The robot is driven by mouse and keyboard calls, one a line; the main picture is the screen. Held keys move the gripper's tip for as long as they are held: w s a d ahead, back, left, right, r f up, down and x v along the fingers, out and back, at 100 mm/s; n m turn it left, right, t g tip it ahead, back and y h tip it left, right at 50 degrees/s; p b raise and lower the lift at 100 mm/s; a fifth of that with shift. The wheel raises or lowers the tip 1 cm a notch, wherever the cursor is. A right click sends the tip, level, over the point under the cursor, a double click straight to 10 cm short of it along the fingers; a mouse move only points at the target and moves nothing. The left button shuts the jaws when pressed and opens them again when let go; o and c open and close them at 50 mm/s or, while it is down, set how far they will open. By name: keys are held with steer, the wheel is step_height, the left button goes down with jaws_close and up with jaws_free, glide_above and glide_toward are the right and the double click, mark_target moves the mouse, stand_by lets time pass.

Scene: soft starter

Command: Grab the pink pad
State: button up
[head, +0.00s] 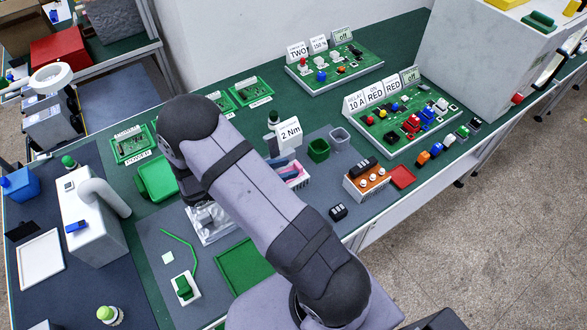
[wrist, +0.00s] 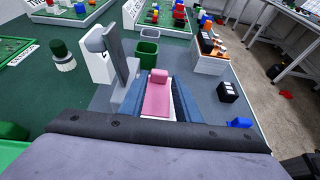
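The pink pad (wrist: 157,98) lies flat in the middle of the wrist view, with a raised pink block at its far end. White shows beneath and beside it. A blue strip flanks it on each side; I cannot tell whether these strips are my fingers or separate pieces. In the head view the pink pad (head: 295,168) shows at a white holder (head: 297,182), partly hidden by my arm, with blue and dark pieces at its upper left. My fingertips cannot be made out clearly.
A green cup (wrist: 146,53) and a grey cup (wrist: 150,34) stand beyond the pad. A grey post with a white sign (wrist: 98,65) rises close at left. A black block (wrist: 228,91) and an orange-topped white block (wrist: 208,58) stand right. Grey mat is clear between.

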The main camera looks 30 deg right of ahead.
mark_target(296, 166)
steer(key=shift+p+x, duration=1.4)
steer(key=shift+x, duration=0.8)
steer(key=shift+d+f, duration=0.15)
steer(key=shift+d, duration=0.2)
steer(key=c, duration=0.7)
